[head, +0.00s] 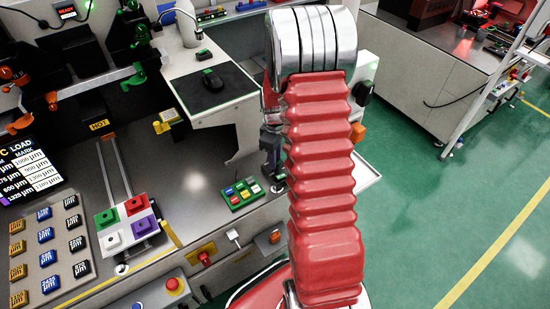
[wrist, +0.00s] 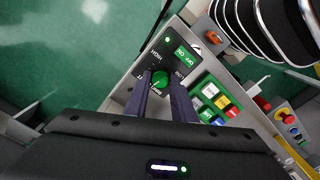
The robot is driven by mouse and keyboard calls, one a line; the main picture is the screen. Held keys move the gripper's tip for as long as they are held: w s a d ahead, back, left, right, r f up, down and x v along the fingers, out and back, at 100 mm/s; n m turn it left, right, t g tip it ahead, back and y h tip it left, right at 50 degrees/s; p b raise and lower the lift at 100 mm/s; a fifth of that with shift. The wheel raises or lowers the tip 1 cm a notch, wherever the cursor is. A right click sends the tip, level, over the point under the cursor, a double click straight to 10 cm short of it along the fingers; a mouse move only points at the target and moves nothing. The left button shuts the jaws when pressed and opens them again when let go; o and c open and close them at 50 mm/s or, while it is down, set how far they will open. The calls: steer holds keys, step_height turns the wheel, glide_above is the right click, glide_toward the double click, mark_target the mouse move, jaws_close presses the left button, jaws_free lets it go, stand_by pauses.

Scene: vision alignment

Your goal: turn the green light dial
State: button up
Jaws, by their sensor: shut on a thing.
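The green light dial (wrist: 160,79) sits on a small black control panel (wrist: 182,30) in the wrist view. The panel carries white lettering, a green label and a small green lamp. My gripper (wrist: 161,84) is over the panel, its two dark fingers on either side of the dial and shut on it. In the head view my gripper (head: 272,150) is small and partly behind my red arm, and the dial is hidden there.
A green button box (head: 241,192) with several coloured buttons is beside the panel; it also shows in the wrist view (wrist: 216,103). A red emergency button (head: 173,285) is at the bench front. Green floor is open at right.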

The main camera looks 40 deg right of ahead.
stand_by(0.5)
steer(key=o, duration=1.1)
steer(key=shift+c, duration=0.2)
steer(key=shift+r, duration=0.1)
step_height(320, 180, up, 14)
steer(key=shift+f, duration=0.2)
